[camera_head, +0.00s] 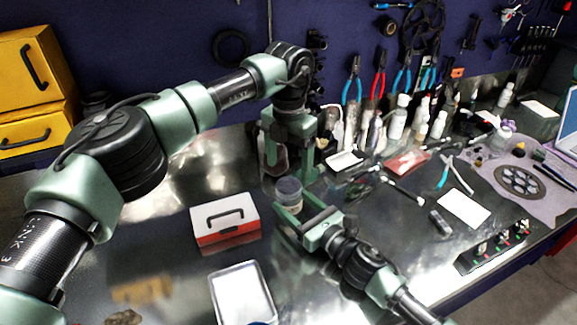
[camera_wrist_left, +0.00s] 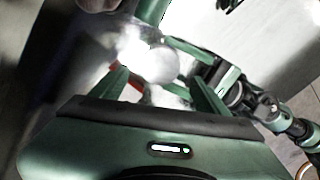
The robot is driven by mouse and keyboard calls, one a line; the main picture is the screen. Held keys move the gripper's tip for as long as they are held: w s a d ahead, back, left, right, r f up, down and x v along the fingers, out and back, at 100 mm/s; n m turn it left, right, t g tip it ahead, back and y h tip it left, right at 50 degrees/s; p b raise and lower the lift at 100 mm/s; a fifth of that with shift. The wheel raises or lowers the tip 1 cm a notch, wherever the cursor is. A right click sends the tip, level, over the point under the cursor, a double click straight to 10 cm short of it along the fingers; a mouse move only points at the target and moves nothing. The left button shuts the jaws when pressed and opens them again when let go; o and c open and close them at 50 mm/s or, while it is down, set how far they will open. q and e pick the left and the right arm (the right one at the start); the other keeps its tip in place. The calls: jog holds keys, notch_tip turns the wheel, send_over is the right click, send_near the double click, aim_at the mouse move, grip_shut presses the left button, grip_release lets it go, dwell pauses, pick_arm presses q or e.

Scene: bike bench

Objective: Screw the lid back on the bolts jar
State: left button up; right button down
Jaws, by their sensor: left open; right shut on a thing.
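The jar (camera_head: 289,190), small and clear-grey with a round top, stands upright near the middle of the bench in the head view. My right gripper (camera_head: 290,203) is shut on its body from the lower right. My left gripper (camera_head: 291,172) is open just above the jar, fingers pointing down. In the left wrist view, a pale round top (camera_wrist_left: 162,65) shows between the two spread left fingers (camera_wrist_left: 163,95); no contact is clear. I cannot tell whether this top is the lid or the open jar mouth. No separate lid is identifiable.
A red and white toolbox (camera_head: 226,238) stands left of the jar, with a metal tray (camera_head: 242,292) in front of it. Several bottles (camera_head: 398,120) stand behind to the right. Pliers (camera_head: 455,176) and a white card (camera_head: 464,209) lie farther right. Bare bench lies left of the toolbox.

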aim_at(289, 185)
pick_arm(q)
notch_tip(289, 185, up, 3)
jog(key=n, duration=0.2)
jog(key=shift+f+n, duration=0.2)
jog(key=shift+n, duration=0.1)
jog(key=shift+f, duration=0.15)
jog(key=shift+f, duration=3.9)
jog(key=c, duration=1.5)
jog(key=o, duration=1.7)
jog(key=shift+c, duration=0.2)
